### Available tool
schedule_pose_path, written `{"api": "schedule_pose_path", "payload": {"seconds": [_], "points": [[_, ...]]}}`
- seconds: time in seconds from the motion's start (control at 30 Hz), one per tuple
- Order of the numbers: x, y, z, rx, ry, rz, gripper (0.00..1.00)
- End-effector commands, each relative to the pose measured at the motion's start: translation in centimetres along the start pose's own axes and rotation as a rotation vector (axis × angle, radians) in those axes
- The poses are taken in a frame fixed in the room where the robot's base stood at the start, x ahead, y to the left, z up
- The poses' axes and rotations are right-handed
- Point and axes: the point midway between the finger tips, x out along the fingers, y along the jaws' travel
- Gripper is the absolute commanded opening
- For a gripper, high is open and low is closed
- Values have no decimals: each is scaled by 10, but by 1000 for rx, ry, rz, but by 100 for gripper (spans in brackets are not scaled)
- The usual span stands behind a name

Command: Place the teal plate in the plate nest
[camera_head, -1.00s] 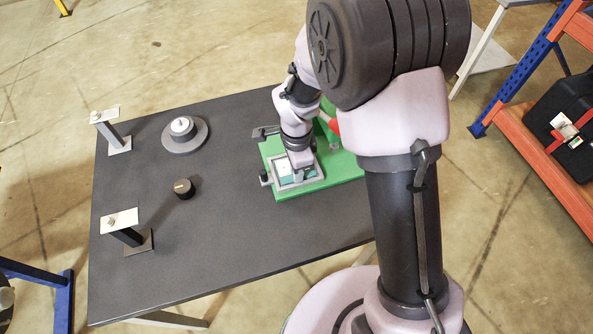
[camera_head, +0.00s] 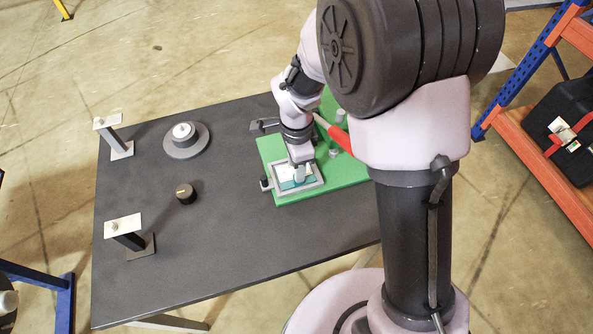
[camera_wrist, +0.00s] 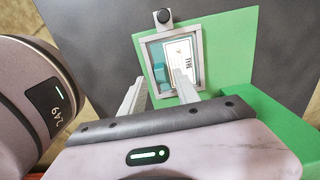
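The plate nest (camera_head: 318,186) is a grey square frame on the green board, and it also shows in the wrist view (camera_wrist: 204,64). The teal plate (camera_head: 288,184) lies inside the frame. In the wrist view the plate shows a teal block (camera_wrist: 160,73) and a white label with dark print (camera_wrist: 180,58). Whether it sits fully flat cannot be told. My gripper (camera_wrist: 160,92) is open, its two fingers well apart, with nothing seen between them. It is over the near side of the nest; one fingertip overlaps the label in view.
The green board (camera_head: 347,175) carries a red lever (camera_head: 335,132) and grey posts. A dark knob (camera_head: 185,193), a round grey base with a white top (camera_head: 184,138) and two posts with pale plates (camera_head: 123,225) stand on the dark table (camera_head: 220,240).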

Motion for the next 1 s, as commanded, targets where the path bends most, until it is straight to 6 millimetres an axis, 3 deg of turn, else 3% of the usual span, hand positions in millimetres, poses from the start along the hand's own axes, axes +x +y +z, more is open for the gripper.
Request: {"api": "schedule_pose_path", "payload": {"seconds": [0.03, 0.1, 0.3, 0.83, 0.93, 1.0], "points": [[-20, -1, 0, 1, 0, -4, 38], [-38, -1, 0, 2, -1, -4, 38], [-70, 0, 0, 1, 0, -1, 38], [-78, 1, -1, -10, -2, -8, 38], [-117, 10, -11, -96, -14, -82, 38], [-162, 29, -22, -219, -12, -178, 38]]}}
